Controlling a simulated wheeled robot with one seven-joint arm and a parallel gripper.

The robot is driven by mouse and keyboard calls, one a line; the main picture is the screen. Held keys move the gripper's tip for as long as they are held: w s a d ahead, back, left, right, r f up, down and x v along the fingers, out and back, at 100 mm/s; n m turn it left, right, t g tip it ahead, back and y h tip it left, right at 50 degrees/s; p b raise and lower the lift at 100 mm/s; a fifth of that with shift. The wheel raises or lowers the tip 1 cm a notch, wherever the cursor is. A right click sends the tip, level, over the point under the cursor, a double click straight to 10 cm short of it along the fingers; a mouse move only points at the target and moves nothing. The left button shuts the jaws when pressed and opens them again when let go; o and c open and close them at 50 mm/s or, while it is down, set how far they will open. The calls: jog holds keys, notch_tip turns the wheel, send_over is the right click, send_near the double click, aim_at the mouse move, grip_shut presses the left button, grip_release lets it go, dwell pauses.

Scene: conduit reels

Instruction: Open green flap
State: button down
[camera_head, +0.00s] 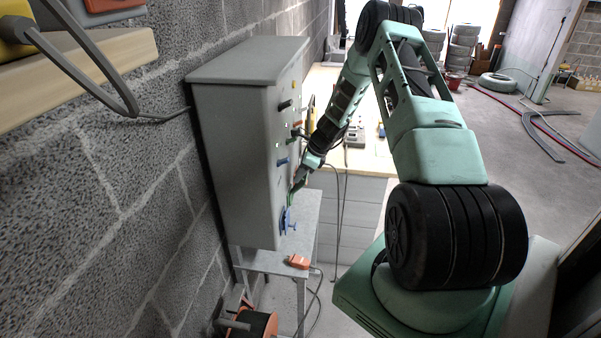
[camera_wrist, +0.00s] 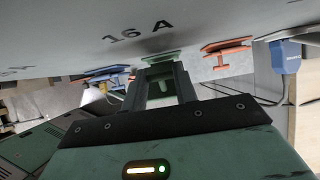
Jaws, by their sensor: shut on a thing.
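The green flap (camera_wrist: 160,57) is on the face of a grey box marked "16 A" in the wrist view. My gripper (camera_wrist: 161,82) reaches up to it, its two dark fingers shut on the flap's lower part. How far the flap stands open is hard to tell. In the head view my gripper (camera_head: 297,184) is at the front face of the grey box (camera_head: 237,150), low down. A small bit of the green flap (camera_head: 290,199) shows there beside the fingertips.
An orange flap (camera_wrist: 232,58) lies right of the green one and a blue flap (camera_wrist: 108,77) left. A blue plug (camera_wrist: 284,56) with a cable hangs further right. A blue fitting (camera_head: 287,221) sticks out below my gripper. An orange object (camera_head: 299,261) lies on the stand.

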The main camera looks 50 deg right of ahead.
jog(key=c, duration=1.1)
grip_release()
jog(key=shift+r, duration=0.1)
jog(key=b+v, duration=0.5)
jog(key=v, duration=1.2)
jog(key=shift+s, duration=0.15)
